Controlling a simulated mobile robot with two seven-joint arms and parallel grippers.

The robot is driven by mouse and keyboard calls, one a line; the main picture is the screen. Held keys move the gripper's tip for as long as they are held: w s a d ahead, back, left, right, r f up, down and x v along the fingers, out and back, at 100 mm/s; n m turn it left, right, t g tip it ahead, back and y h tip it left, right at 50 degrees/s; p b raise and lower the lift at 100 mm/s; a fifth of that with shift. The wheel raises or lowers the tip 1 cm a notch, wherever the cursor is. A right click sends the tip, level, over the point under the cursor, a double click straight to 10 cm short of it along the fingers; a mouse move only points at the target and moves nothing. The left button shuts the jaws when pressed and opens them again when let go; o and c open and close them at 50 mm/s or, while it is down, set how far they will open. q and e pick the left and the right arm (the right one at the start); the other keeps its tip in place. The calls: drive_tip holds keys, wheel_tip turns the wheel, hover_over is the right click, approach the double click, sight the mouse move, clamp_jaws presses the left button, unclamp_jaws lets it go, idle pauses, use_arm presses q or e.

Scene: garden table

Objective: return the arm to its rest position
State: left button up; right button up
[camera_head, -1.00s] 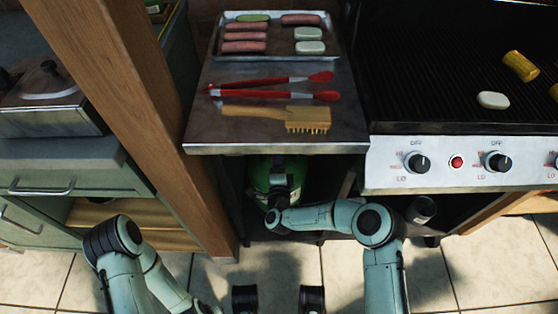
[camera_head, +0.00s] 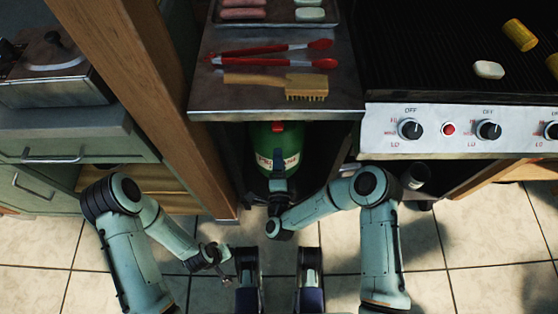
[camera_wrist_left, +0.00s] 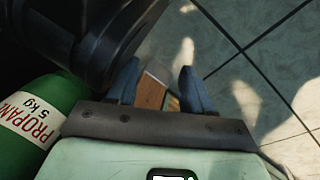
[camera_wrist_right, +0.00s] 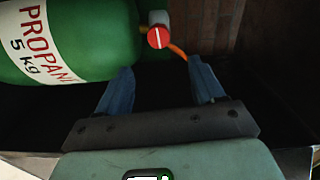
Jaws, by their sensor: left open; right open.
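My right arm bends inward from the right in the head view. Its gripper (camera_head: 277,180) is in front of the green propane tank (camera_head: 272,148), under the steel side table. In the right wrist view the right gripper's blue fingers (camera_wrist_right: 162,80) are apart with nothing between them; the tank (camera_wrist_right: 70,40) lies beyond them at upper left.
The side table (camera_head: 225,95) holds red tongs (camera_head: 270,50), a brush (camera_head: 305,87) and a food tray (camera_head: 270,22). A grill (camera_head: 430,60) stands at right and a wooden post (camera_head: 140,100) at left. Tiled floor (camera_head: 480,235) is open at lower right.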

idle(0.5)
use_arm(q)
drive_tip(key=s+d+r+g+h+p, duration=0.1)
drive_tip(key=s+d+r+p, duration=0.2)
drive_tip(key=r+p, duration=0.8)
drive_tip(key=s+d+r+m+g+p, duration=0.1)
drive_tip(key=s+d+r+p, duration=0.2)
drive_tip(key=r+p, duration=0.9)
wheel_tip(320, 180, up, 2)
drive_tip(key=shift+r+g+h, duration=0.1)
drive_tip(key=shift+g+h, duration=0.2)
drive_tip(key=shift+h, duration=0.1)
use_arm(e)
drive_tip(key=s+d+r+n+g+y, duration=0.1)
drive_tip(key=s+d+n+g, duration=0.3)
drive_tip(key=s, duration=0.6)
drive_tip(key=s+d+r+n+g+y, duration=0.1)
drive_tip(key=s+d+n+g, duration=0.3)
drive_tip(key=s+g, duration=0.4)
drive_tip(key=s+d+r+n+g+y, duration=0.1)
drive_tip(key=s+d+r+n+g, duration=0.2)
drive_tip(key=s+g, duration=0.4)
drive_tip(key=s+d+n, duration=0.1)
drive_tip(key=s, duration=0.5)
drive_tip(key=shift+s+n+y, duration=0.2)
drive_tip(key=shift+n+y, duration=0.1)
drive_tip(key=shift+n, duration=0.1)
